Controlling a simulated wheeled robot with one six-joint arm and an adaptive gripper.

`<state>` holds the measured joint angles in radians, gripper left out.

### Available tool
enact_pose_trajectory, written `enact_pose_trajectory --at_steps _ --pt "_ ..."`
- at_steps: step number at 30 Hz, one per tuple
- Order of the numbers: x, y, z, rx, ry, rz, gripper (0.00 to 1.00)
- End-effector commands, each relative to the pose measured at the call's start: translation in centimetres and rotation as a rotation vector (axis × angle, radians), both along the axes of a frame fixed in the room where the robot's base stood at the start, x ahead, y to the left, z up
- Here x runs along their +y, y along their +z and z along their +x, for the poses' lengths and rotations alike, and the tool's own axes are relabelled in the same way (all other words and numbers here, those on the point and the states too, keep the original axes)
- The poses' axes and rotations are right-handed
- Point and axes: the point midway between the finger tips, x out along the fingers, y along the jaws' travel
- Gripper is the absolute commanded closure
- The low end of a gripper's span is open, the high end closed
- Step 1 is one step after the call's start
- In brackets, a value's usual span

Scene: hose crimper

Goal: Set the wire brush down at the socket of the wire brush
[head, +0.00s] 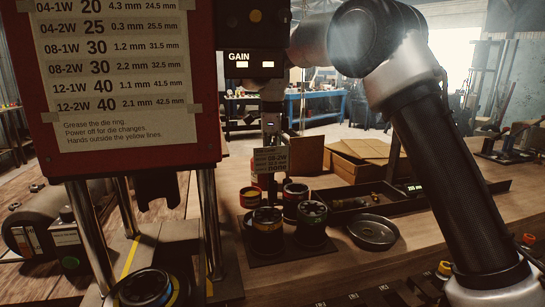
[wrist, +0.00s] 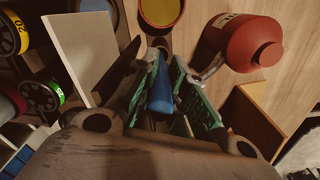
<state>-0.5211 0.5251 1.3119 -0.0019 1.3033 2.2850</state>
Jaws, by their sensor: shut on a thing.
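My gripper (wrist: 165,80) is shut on a blue rounded piece (wrist: 161,92), which I take to be the wire brush's handle. It sits between the green finger pads in the wrist view; the rest of it is hidden. In the head view my gripper (head: 270,128) is above the middle of the bench, behind a small printed card (head: 271,160). The brush cannot be made out there. A round cup with a yellow inside (wrist: 160,10) lies just beyond the fingertips in the wrist view. I cannot tell which spot is the brush's socket.
A red bottle (wrist: 240,42) stands close right of the fingers, and a pale upright board (wrist: 82,55) to the left. In the head view, die reels (head: 311,222) stand on a dark mat, beside a round metal dish (head: 373,232) and a long dark tray (head: 420,200).

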Motion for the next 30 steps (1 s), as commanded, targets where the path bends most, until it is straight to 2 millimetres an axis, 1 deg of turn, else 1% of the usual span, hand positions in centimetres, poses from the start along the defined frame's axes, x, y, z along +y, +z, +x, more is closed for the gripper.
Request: enact_pose_trajectory --at_steps 11,12,14,15,22,25,28,30 --pt "0.0 -0.7 0.0 0.000 0.000 0.000 1.00" --pt "0.0 -0.6 0.0 -0.001 0.000 0.001 0.80" --pt "0.0 -0.6 0.0 0.000 0.000 0.000 0.69" --pt "0.0 -0.6 0.0 0.000 0.000 0.000 0.62" --pt "0.0 -0.6 0.0 0.000 0.000 0.000 0.62" --pt "0.0 -0.3 0.0 0.000 0.000 0.000 0.62" --pt "0.0 0.9 0.1 -0.002 0.000 0.002 0.62" --pt "0.0 2.2 0.1 -0.004 0.000 0.002 0.62"
